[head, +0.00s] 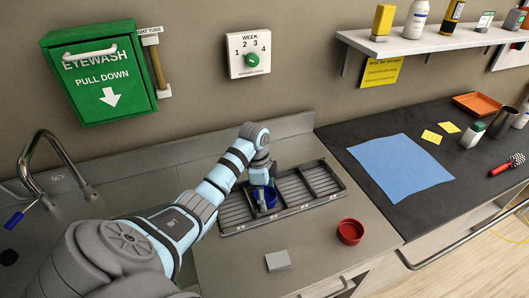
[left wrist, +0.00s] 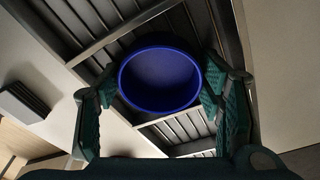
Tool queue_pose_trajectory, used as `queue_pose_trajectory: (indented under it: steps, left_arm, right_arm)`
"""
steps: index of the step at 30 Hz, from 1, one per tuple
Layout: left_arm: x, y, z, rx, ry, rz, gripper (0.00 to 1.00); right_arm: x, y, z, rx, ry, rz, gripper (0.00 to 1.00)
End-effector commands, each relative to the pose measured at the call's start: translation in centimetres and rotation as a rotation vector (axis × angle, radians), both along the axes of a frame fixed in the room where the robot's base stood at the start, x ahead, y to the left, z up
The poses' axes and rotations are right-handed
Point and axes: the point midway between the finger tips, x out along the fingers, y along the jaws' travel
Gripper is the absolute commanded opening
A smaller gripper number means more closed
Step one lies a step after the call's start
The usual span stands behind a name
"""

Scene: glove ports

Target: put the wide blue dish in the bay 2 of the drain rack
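The wide blue dish (head: 269,199) is at the left part of the drain rack (head: 311,204) in the head view. In the left wrist view the dish (left wrist: 160,80) sits between my left gripper's two green fingers (left wrist: 160,95), with a fingertip against each side of its rim. My left gripper (head: 263,192) is shut on the dish and points down over the rack. The dish looks empty and roughly level. Whether its bottom touches the rack is hidden. I cannot read any bay numbers. My right gripper is not in view.
A red bowl (head: 350,231) and a grey block (head: 278,260) stand on the counter in front of the rack. A blue mat (head: 400,167) lies to the right. A faucet (head: 50,170) is at the left. The rack's right bays are empty.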

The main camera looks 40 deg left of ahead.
Motion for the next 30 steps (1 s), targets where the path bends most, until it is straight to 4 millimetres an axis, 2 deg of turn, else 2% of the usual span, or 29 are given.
queue_pose_trajectory:
  steps: [11, 14, 20, 21, 24, 27, 30]
  left_arm:
    - [0.1, 0.0, 0.5, 0.002, -0.003, -0.001, 0.67]
    - [0.0, 0.3, 2.2, 0.003, -0.004, 0.0, 0.67]
    - [-0.3, 0.9, 8.0, 0.003, -0.006, 0.0, 0.67]
    - [-0.5, 0.9, 9.6, 0.001, -0.001, -0.001, 0.67]
    - [-0.6, 1.2, 11.8, 0.001, -0.001, 0.0, 0.67]
    - [-0.7, 1.3, 12.7, 0.0, -0.001, 0.0, 0.67]
    - [-0.7, 1.3, 12.7, -0.001, -0.002, 0.0, 0.67]
  right_arm:
    - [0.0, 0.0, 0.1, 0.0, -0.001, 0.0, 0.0]
    - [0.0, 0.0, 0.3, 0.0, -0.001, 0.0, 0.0]
    - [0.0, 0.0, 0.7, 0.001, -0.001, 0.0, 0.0]
    - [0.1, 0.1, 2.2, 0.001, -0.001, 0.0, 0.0]
    - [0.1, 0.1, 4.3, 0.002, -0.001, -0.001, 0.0]
    - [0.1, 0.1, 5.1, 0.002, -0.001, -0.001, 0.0]
    - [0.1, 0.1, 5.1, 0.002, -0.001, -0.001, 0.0]
